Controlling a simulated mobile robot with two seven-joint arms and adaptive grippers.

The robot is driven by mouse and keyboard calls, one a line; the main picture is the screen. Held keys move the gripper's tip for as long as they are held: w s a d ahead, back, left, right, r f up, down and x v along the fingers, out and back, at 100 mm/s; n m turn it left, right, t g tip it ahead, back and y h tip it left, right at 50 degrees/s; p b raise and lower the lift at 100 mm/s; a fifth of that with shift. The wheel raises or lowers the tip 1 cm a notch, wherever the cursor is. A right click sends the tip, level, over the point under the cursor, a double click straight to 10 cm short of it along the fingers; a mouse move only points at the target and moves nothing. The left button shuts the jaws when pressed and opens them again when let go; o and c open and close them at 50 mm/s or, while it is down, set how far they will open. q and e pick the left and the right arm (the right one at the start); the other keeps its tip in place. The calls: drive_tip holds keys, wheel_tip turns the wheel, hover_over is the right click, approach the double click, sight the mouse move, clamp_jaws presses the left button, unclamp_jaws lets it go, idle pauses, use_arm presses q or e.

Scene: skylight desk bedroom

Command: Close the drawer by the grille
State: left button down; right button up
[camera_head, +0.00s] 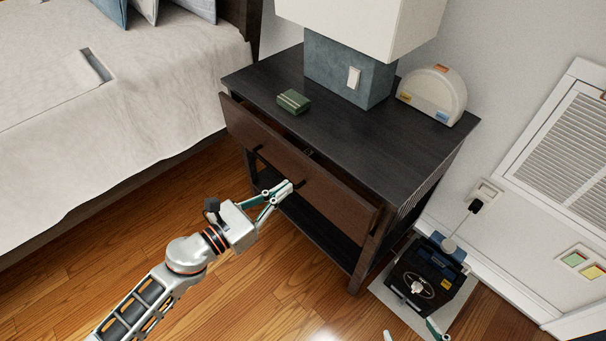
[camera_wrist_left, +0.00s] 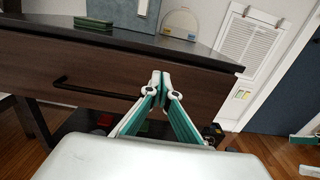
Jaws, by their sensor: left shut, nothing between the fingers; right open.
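The drawer (camera_head: 325,190) has a brown front and sits in a dark nightstand (camera_head: 415,150). It stands slightly out, with a narrow gap showing behind its top edge. Its black bar handle (camera_wrist_left: 95,89) shows in the left wrist view. My left gripper (camera_head: 289,186) is shut and empty, its tips at the drawer front near the handle's right end; I cannot tell if they touch. The tips also show in the left wrist view (camera_wrist_left: 160,79). My right gripper (camera_head: 411,335) shows only partly at the bottom edge, open and apart from the drawer. The white grille (camera_head: 570,140) is on the wall at right.
A lamp (camera_head: 345,75), a small green box (camera_head: 293,101) and a white rounded object (camera_head: 435,90) stand on the nightstand. A bed (camera_head: 110,90) is at left. A dark device (camera_head: 430,275) stands on the floor at right. The wooden floor in front is clear.

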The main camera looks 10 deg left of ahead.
sight(312, 169)
use_arm(q)
drive_tip(key=x, duration=0.5)
drive_tip(key=shift+w+d, duration=0.6)
drive_tip(key=shift+w, duration=0.1)
drive_tip(key=x, duration=0.2)
drive_tip(key=shift+w+d+f, duration=0.1)
drive_tip(key=shift+w+d, duration=0.05)
drive_tip(key=shift+w, duration=0.1)
drive_tip(key=shift+w+d, duration=0.1)
